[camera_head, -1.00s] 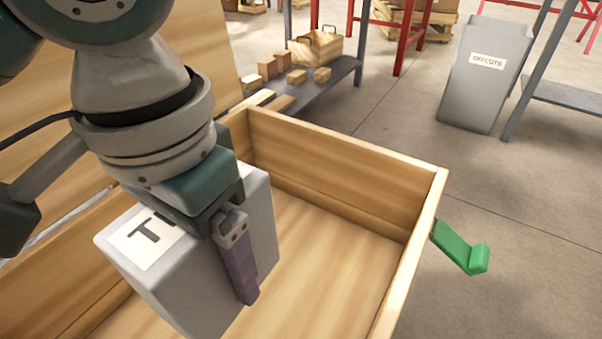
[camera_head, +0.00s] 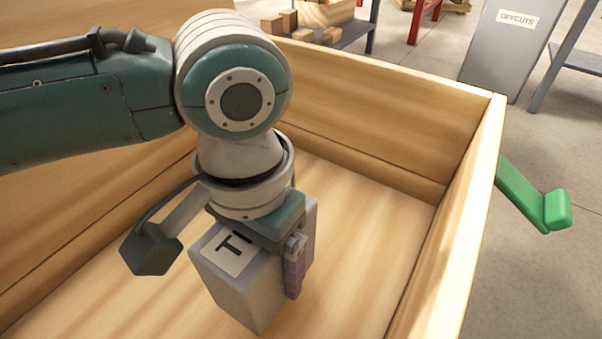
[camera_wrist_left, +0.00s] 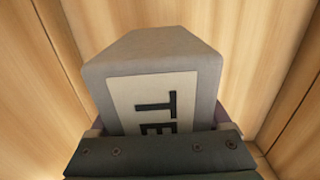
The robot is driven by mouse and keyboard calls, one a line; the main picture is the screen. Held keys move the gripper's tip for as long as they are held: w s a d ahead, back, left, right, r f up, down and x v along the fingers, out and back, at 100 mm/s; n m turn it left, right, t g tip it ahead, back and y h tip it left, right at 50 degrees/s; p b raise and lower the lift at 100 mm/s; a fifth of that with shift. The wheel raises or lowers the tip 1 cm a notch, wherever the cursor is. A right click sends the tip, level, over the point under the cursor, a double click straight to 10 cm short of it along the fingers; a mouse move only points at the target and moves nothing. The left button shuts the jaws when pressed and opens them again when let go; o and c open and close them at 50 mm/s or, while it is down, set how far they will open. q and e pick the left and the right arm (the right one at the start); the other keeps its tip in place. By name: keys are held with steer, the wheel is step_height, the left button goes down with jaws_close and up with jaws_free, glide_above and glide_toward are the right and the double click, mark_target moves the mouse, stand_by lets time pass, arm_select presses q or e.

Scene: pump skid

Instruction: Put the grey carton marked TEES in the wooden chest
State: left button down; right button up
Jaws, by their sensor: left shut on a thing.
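The grey carton (camera_head: 240,285) has a white label, of which a T and part of a second letter show in the head view. My left gripper (camera_head: 268,248) is shut on the carton from above and holds it inside the wooden chest (camera_head: 460,215), between its walls. The carton is low over or at the chest floor; I cannot tell whether it touches. In the left wrist view the carton (camera_wrist_left: 155,75) fills the middle, its label partly covered by my gripper (camera_wrist_left: 160,140), with wooden boards around it. My right gripper is not in view.
The chest floor (camera_head: 365,230) to the right of the carton is bare. A green handle (camera_head: 535,195) sticks out from the chest's right side. Beyond are a grey OFFCUTS bin (camera_head: 510,45) and a shelf with wooden blocks (camera_head: 290,22).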

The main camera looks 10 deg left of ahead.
mark_target(262, 257)
arm_select(q)
step_height(262, 257, down, 6)
steer(key=b, duration=0.3)
steer(key=shift+r+b, duration=0.2)
steer(key=shift+b, duration=0.15)
steer(key=shift+r, duration=0.15)
jaws_free()
step_height(262, 257, up, 12)
steer(key=p, duration=0.9)
